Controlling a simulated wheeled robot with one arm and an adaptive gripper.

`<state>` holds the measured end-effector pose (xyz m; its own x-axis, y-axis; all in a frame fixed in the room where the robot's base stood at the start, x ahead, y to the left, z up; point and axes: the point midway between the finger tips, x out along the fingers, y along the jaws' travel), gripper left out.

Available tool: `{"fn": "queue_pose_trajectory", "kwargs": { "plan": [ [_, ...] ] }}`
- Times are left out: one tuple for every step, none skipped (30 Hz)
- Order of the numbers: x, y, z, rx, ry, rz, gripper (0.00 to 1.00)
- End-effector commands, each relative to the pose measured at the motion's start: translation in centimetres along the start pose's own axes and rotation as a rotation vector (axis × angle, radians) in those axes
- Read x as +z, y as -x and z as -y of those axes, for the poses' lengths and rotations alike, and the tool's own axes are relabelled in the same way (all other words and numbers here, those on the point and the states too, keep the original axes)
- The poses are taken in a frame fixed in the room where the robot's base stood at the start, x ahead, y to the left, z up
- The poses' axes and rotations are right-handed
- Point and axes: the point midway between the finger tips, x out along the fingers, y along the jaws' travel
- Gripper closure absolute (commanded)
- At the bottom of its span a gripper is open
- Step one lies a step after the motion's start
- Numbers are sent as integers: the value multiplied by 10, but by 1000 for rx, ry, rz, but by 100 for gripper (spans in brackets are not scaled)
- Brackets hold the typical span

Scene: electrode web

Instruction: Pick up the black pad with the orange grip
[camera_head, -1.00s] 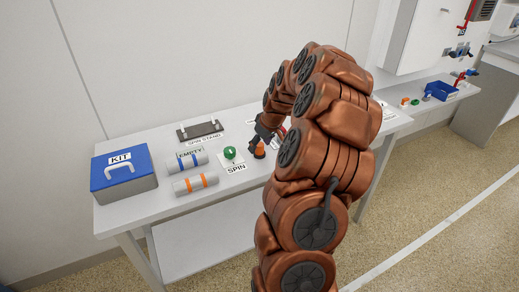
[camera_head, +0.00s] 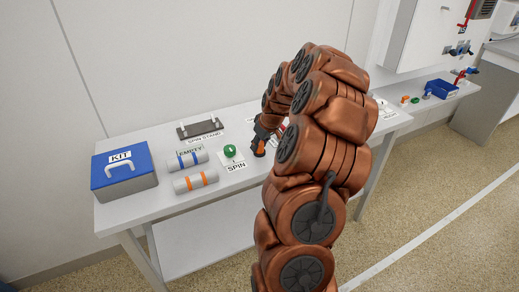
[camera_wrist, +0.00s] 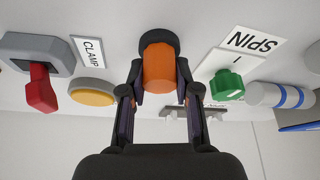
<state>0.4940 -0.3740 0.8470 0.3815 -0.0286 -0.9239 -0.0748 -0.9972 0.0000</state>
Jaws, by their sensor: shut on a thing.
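The black pad (camera_wrist: 161,38) with the orange grip (camera_wrist: 158,68) shows in the middle of the wrist view. My gripper (camera_wrist: 159,92) has a finger on each side of the orange grip and is shut on it. In the head view my gripper (camera_head: 262,138) is low over the table, right of the green SPIN knob (camera_head: 231,152). The pad is small and dark there, and my gripper hides most of the orange grip. I cannot tell whether the pad touches the table top.
The table (camera_head: 150,209) carries a blue KIT case (camera_head: 122,178), two cylinders with blue (camera_head: 187,162) and orange (camera_head: 196,182) bands, and a spin stand (camera_head: 198,127). The wrist view shows a yellow button (camera_wrist: 93,92) and a red lever (camera_wrist: 41,90) near the pad.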

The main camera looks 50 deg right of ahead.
Motion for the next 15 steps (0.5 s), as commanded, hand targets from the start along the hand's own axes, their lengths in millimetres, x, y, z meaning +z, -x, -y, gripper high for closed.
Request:
{"fn": "queue_pose_trajectory", "kwargs": {
  "plan": [
    [0, 0, 0, 0, 0, 0, 100],
    [0, 0, 0, 0, 0, 0, 100],
    [0, 0, 0, 0, 0, 0, 100],
    [0, 0, 0, 0, 0, 0, 100],
    [0, 0, 0, 0, 0, 0, 100],
    [0, 0, 0, 0, 0, 0, 100],
    [0, 1, 0, 0, 0, 0, 100],
    [-1, 2, 0, 0, 0, -1, 100],
    [-2, 3, 0, 1, 0, -1, 100],
    [-3, 5, 0, 1, 0, -1, 100],
    [-4, 7, 0, 1, 0, -2, 100],
    [-5, 10, 0, 2, 0, -2, 100],
    [-6, 12, 0, 2, 0, -3, 100],
    [-7, 14, 0, 2, 1, -3, 100],
    [-8, 18, 0, 1, 1, -2, 100]
  ]
}}
